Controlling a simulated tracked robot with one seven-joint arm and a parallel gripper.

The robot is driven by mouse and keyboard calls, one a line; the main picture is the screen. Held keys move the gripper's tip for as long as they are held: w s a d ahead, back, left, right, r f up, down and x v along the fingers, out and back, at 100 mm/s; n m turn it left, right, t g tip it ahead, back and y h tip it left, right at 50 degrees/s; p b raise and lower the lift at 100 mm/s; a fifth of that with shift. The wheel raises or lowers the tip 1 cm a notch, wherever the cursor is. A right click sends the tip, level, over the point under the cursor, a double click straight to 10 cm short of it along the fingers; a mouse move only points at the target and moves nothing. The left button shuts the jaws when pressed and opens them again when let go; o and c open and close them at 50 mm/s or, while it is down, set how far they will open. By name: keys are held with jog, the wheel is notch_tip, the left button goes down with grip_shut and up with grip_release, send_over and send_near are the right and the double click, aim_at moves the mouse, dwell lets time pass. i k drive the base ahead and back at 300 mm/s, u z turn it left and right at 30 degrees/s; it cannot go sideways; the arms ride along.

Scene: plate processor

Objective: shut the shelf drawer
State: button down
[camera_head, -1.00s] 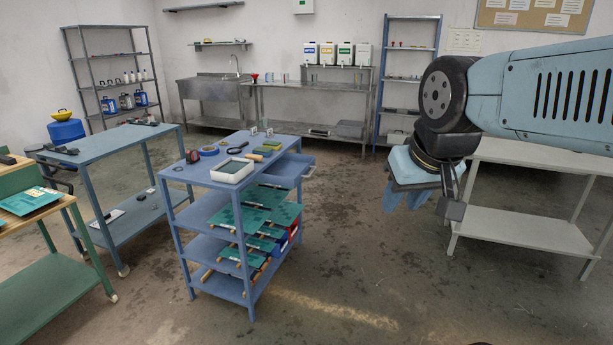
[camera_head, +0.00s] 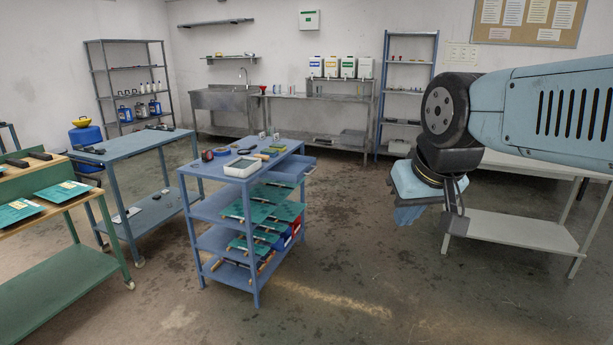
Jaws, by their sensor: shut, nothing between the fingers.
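The shelf drawer (camera_head: 292,169) is a blue drawer under the top of the blue shelf trolley (camera_head: 196,211). It sticks out from the trolley's right side, so it stands open. My gripper (camera_head: 407,215) hangs at the end of my light blue arm, to the right of the trolley and well apart from the drawer. It is small in view and seen partly behind its own dark wrist parts. It is shut and holds nothing. The inside of the drawer shows only as a narrow strip.
The trolley carries a white tray (camera_head: 243,175) on top and green plates (camera_head: 264,211) on its shelves. A pale table (camera_head: 520,230) stands behind my arm at the right. Another blue table (camera_head: 130,146) stands left. The floor between trolley and gripper is clear.

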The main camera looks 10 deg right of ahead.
aim_at(292, 167)
jog(key=u, duration=0.25)
jog(key=i, duration=0.55)
jog(key=u, duration=0.65)
jog(key=i, duration=1.2)
jog(key=z, duration=0.7)
jog(key=k, duration=0.9)
jog(key=z, duration=0.2)
jog(key=i, duration=0.85)
jog(key=u, duration=0.1)
